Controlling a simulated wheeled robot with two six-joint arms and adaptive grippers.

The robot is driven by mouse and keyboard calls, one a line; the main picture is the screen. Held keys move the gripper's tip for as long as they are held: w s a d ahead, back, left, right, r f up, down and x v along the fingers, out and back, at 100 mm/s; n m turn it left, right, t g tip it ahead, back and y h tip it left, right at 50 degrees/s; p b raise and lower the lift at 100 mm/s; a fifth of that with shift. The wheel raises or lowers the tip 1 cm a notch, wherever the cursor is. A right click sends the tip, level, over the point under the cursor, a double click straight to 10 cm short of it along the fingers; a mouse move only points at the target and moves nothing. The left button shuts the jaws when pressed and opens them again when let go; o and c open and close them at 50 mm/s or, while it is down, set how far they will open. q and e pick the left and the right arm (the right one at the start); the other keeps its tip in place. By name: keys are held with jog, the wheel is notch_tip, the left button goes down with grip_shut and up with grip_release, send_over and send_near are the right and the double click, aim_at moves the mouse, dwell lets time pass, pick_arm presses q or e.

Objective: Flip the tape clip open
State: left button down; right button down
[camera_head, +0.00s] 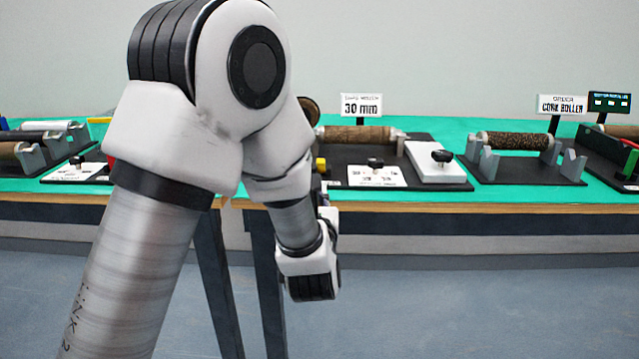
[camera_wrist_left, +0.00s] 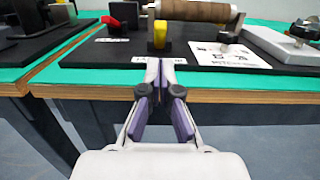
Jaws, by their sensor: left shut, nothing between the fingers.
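I cannot tell for sure which part is the tape clip. A small yellow piece (camera_wrist_left: 160,34) stands at the front left of the black station base (camera_wrist_left: 100,55), straight beyond my left gripper; it also shows in the head view (camera_head: 321,164). My left gripper (camera_wrist_left: 160,66) has its fingertips together and empty, at the table's front edge, apart from the yellow piece. In the head view my left arm hides most of that gripper and part of the station. My right gripper is in neither view.
The station carries a brown roller (camera_head: 352,134), a white card (camera_head: 376,177), a white plate (camera_head: 436,170) with a black knob and a 30 mm sign (camera_head: 361,105). A cork roller station (camera_head: 516,141) stands to the right. Other stations stand left. The space before the table is open.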

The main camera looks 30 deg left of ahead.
aim_at(320, 168)
pick_arm(q)
jog(key=x, duration=0.6)
jog(key=shift+w+a, duration=0.25)
